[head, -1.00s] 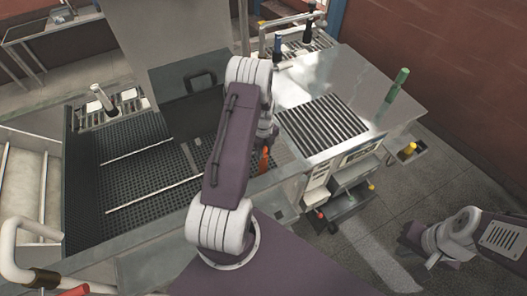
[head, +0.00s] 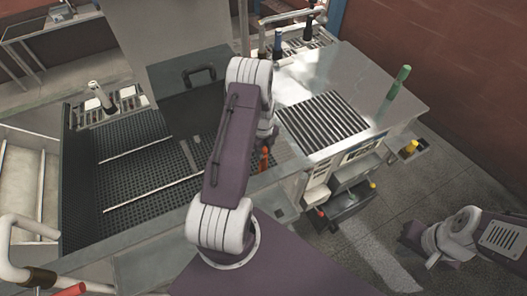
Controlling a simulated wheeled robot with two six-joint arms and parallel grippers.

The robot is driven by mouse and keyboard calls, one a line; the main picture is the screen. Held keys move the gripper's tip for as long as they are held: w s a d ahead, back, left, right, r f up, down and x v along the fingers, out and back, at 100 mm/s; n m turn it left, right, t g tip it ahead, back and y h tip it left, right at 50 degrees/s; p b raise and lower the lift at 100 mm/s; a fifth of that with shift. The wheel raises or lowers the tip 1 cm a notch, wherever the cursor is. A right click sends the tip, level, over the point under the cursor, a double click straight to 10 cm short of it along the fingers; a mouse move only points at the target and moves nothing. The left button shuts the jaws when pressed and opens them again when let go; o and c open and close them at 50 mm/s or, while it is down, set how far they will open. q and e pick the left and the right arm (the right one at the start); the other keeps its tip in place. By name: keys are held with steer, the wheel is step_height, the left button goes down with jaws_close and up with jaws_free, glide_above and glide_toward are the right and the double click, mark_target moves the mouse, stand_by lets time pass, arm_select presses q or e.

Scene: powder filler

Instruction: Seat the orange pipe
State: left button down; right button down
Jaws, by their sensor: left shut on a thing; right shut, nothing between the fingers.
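The orange pipe (head: 264,159) shows as a small upright piece just right of my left arm, close to the front edge of the metal counter. My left gripper (head: 267,142) is above it, mostly hidden behind my own arm, and is shut on the pipe. Whether the pipe's lower end touches anything cannot be made out. My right gripper (head: 435,259) is at the lower right, over the floor, away from the counter. It is shut and empty.
A slatted grille (head: 322,122) is set in the steel counter (head: 310,75). A green-topped post (head: 398,82) stands at its right. A black mesh basin (head: 130,165) with rods lies left. An open drawer (head: 350,200) juts out in front. A red-ended pipe (head: 70,290) is lower left.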

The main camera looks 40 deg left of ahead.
arm_select(q)
steer(key=shift+f+b, duration=0.8)
steer(key=shift+f, duration=0.3)
steer(key=c, duration=0.9)
jaws_free()
step_height(320, 180, up, 8)
steer(key=shift+r+b, duration=0.1)
steer(key=shift+b, duration=0.9)
steer(key=shift+r, duration=0.5)
